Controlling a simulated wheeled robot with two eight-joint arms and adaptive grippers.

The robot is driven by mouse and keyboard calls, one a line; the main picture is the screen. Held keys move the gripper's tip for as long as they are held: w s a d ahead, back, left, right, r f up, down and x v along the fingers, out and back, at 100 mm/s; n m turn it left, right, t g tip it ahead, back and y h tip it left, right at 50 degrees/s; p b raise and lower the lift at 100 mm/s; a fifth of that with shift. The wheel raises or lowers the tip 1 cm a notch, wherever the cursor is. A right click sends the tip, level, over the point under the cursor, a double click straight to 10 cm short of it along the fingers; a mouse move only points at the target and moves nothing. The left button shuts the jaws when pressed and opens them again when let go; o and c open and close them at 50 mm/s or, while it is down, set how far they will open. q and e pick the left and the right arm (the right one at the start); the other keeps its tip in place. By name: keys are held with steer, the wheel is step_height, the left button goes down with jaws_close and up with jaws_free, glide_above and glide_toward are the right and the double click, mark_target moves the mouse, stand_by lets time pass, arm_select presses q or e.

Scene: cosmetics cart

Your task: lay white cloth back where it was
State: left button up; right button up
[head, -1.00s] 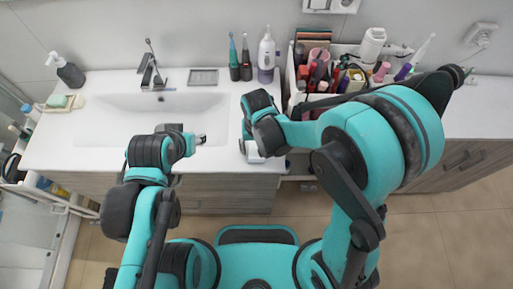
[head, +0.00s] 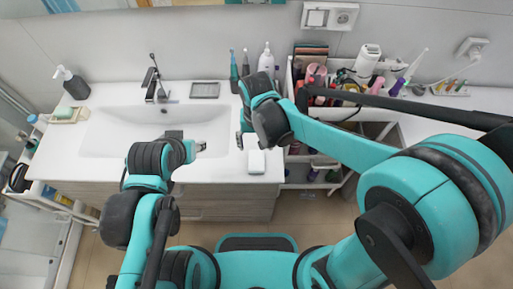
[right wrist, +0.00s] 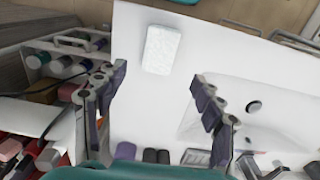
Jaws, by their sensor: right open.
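The white cloth (head: 256,162) is a small, pale rectangle lying on the white countertop near its front edge, right of the sink. It also shows in the right wrist view (right wrist: 161,50), flat and textured, beyond my fingertips. My right gripper (head: 241,140) is just behind and left of the cloth in the head view.
The sink (head: 110,135) is left of the cloth. Toothbrushes and a white bottle (head: 266,60) stand at the back. A crowded cosmetics organizer (head: 330,80) is at the back right, and an open shelf with bottles (head: 312,177) is right of the counter. Counter around the cloth is clear.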

steer(key=shift+d+r, duration=0.1)
steer(key=shift+r, duration=0.35)
steer(key=s+d+r+t, duration=0.2)
steer(key=d+r+t, duration=0.1)
steer(key=d, duration=0.6)
steer(key=s+d+r+t, duration=0.3)
steer(key=d+r+t, duration=0.1)
steer(key=d, duration=0.4)
steer(key=shift+d+r, duration=0.35)
step_height(320, 180, down, 9)
steer(key=b, duration=0.9)
